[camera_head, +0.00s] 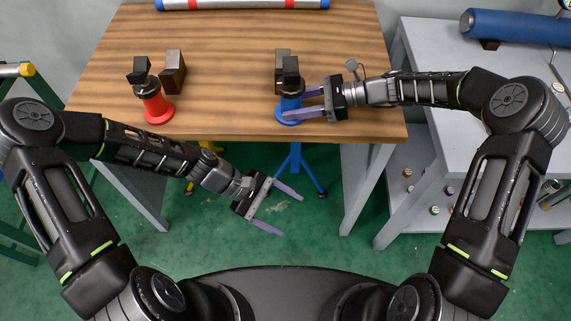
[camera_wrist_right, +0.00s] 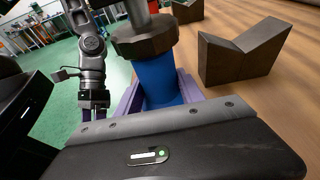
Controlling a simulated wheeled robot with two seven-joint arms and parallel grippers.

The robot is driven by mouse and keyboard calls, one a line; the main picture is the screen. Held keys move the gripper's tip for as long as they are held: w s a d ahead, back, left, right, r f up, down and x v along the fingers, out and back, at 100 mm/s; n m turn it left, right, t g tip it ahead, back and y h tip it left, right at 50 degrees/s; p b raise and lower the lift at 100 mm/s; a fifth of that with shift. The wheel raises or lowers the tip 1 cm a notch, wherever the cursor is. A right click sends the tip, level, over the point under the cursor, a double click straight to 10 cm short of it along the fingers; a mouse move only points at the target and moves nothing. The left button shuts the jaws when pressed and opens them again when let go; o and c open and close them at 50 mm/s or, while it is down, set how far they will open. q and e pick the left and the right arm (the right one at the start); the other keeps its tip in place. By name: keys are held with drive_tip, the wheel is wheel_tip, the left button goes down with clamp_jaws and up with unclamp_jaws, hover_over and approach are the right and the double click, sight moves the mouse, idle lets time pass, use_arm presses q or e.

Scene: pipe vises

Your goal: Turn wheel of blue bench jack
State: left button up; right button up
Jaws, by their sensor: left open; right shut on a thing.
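The blue bench jack (camera_head: 288,108) stands upright near the front edge of the wooden table, with a dark collar and a dark block on top. In the right wrist view its dark ribbed wheel (camera_wrist_right: 145,38) sits above the blue body (camera_wrist_right: 158,80). My right gripper (camera_head: 304,104) comes in from the right and is shut on the jack, its purple fingers on both sides of the blue body, below the wheel. My left gripper (camera_head: 288,211) is open and empty, in front of the table and lower in the picture.
A red jack (camera_head: 157,106) stands at the table's left front. Dark V-blocks (camera_head: 173,72) stand behind both jacks. A white pipe with red and blue bands (camera_head: 240,4) lies at the table's back. A grey bench (camera_head: 433,72) with a blue pipe (camera_head: 515,27) is at the right.

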use_arm(q)
drive_tip(key=w+d+r+n+t+h, duration=0.1)
drive_tip(key=w+r+n+t+h, duration=0.4)
drive_tip(key=w+r+n, duration=0.5)
drive_tip(key=w+a+r+n+t, duration=0.2)
drive_tip(key=a+r+t, duration=0.1)
drive_tip(key=r, duration=0.3)
drive_tip(key=w+a+r+n+t, duration=0.2)
drive_tip(key=w+a+r+t, duration=0.1)
drive_tip(key=a+r, duration=0.3)
drive_tip(key=shift+w+a+t, duration=0.3)
drive_tip(key=shift+w+t, duration=0.05)
drive_tip(key=shift+t, duration=0.05)
drive_tip(key=x, duration=1.2)
drive_tip(key=shift+s, duration=0.1)
